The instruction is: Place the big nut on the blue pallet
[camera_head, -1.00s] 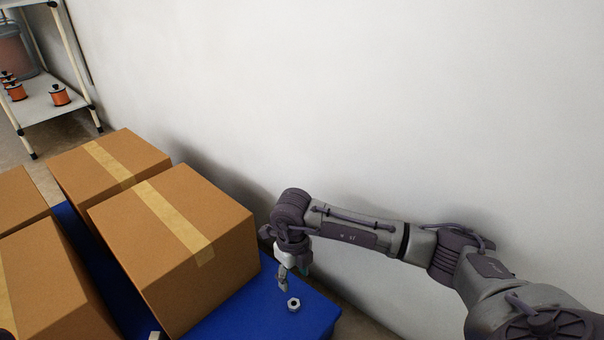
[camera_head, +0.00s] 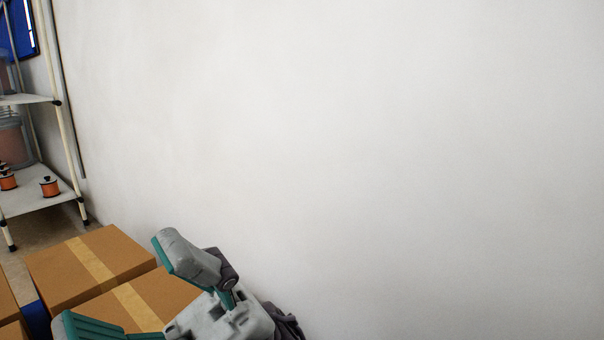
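My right gripper (camera_head: 110,280) is raised close to the camera at the bottom of the view. Its two grey fingers with teal pads are spread wide, and nothing shows between them. Only a small strip of the blue pallet (camera_head: 38,318) shows at the lower left, between cardboard boxes. The big nut is not in view now; a second ago a nut lay on the blue pallet's bare corner. My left gripper is not in view.
Cardboard boxes (camera_head: 75,270) with tan tape stand at the lower left, partly behind the gripper. A plain white wall (camera_head: 380,150) fills the rest.

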